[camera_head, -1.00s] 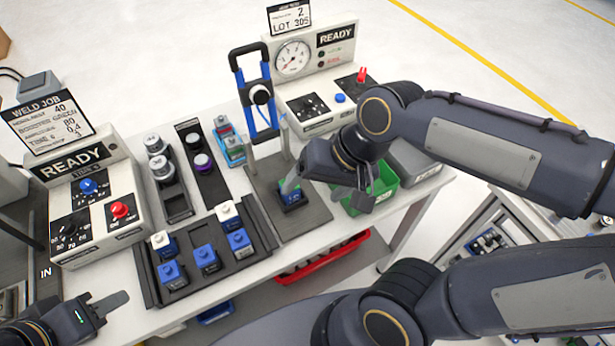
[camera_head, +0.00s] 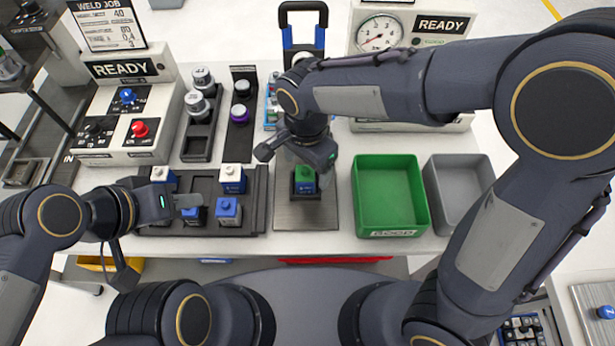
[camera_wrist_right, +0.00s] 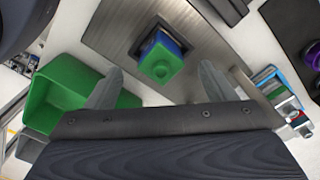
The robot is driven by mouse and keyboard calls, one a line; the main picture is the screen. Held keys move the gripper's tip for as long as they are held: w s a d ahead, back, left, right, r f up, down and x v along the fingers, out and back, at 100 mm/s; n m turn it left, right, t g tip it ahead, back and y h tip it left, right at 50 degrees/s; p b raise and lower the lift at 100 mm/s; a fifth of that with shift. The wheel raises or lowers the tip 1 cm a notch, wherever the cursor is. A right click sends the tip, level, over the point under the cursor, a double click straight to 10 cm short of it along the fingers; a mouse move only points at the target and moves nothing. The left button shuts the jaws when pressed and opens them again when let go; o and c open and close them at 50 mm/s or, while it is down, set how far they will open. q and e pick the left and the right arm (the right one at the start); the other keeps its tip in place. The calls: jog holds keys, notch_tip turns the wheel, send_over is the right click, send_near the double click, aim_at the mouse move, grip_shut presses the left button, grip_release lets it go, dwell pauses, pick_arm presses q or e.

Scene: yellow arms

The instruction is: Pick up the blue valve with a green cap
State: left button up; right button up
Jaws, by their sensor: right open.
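The blue valve with a green cap (camera_head: 304,178) stands upright in a dark holder on the metal press plate (camera_head: 300,216). The right wrist view shows its green cap (camera_wrist_right: 160,63) from above, between and beyond the two fingertips. My right gripper (camera_head: 308,168) is open and empty, just above and behind the valve, not visibly touching it; its fingers (camera_wrist_right: 158,88) show apart in the wrist view. My left gripper (camera_head: 188,200) is over the left part of the dark tray (camera_head: 262,190), near the blue valves; its finger gap is not clear.
A green bin (camera_head: 390,195) and a grey bin (camera_head: 459,185) stand right of the plate. A READY box (camera_head: 125,110) stands at the left.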

jog(key=shift+a+f, duration=0.15)
jog(key=shift+f, duration=1.75)
jog(key=c, duration=1.1)
